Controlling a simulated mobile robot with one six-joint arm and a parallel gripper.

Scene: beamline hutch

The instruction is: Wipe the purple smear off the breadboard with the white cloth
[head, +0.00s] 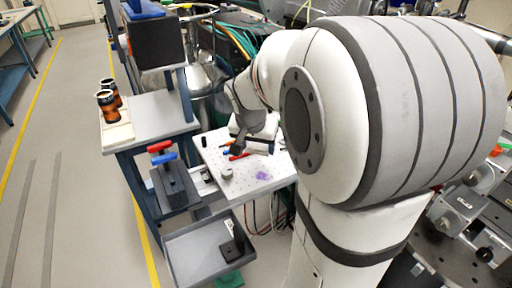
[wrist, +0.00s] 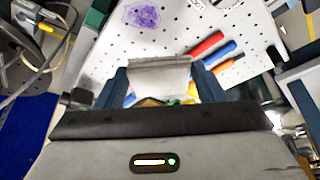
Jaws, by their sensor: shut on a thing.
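The purple smear (head: 262,175) is on the white perforated breadboard (head: 245,183), towards its front. In the wrist view the smear (wrist: 142,15) shows whole at the top, apart from my gripper. My gripper (wrist: 160,72) is shut on the white cloth (wrist: 158,78), which spans between its two dark blue fingers and looks greyish there. In the head view my gripper (head: 243,148) is over the back part of the breadboard, behind the smear. I cannot tell whether the cloth touches the board.
Red (wrist: 207,45) and blue (wrist: 219,55) pen-like tools lie on the board beside my gripper. A small round metal piece (head: 227,173) sits left of the smear. A grey tray (head: 200,262) is below in front. Orange-and-black jars (head: 106,104) stand on the left bench.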

